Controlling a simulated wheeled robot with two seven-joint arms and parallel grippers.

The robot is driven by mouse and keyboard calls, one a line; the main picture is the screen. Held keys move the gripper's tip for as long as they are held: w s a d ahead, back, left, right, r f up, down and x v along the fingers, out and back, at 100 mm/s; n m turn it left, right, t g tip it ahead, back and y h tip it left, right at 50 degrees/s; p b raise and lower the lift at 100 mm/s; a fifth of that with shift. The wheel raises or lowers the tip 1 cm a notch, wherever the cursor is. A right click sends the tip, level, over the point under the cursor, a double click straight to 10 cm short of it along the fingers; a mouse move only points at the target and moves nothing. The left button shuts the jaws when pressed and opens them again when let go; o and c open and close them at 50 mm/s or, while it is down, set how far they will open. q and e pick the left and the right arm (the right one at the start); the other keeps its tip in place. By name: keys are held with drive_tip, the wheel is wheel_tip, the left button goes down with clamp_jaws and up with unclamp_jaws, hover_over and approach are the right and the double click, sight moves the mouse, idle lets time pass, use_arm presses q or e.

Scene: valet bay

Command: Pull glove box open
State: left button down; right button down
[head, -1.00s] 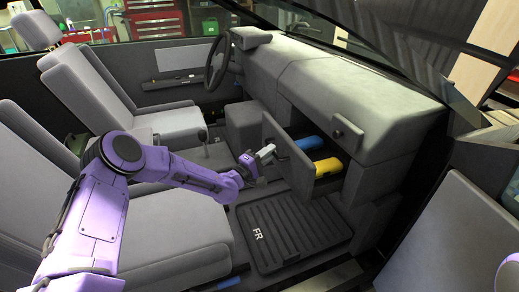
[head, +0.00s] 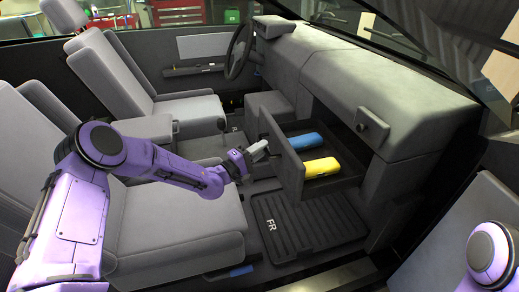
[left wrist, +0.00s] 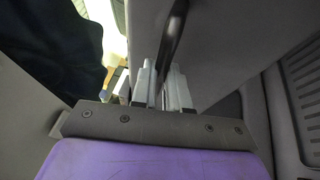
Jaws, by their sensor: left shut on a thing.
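The glove box (head: 283,158) is a dark drawer-like box pulled out from the dashboard on the passenger side. Its front panel stands away from the dash, and a blue item (head: 298,141) and a yellow item (head: 321,167) lie inside. My left gripper (head: 259,149) is at the outer face of that panel, shut on its handle. In the left wrist view the dark handle (left wrist: 175,45) runs between the two grey fingers (left wrist: 163,88). The far part of the handle is hidden. Part of my right arm shows at the lower right edge; its gripper is out of view.
The passenger seat (head: 175,225) is close beside my left arm. A floor mat marked FR (head: 300,228) lies below the glove box. A dark knob (head: 371,128) juts from the dashboard (head: 390,95). The steering wheel (head: 238,50) is at the back.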

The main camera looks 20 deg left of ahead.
use_arm(q)
drive_tip(key=c, duration=1.1)
unclamp_jaws()
drive_tip(key=v, duration=1)
drive_tip(key=shift+s, duration=0.3)
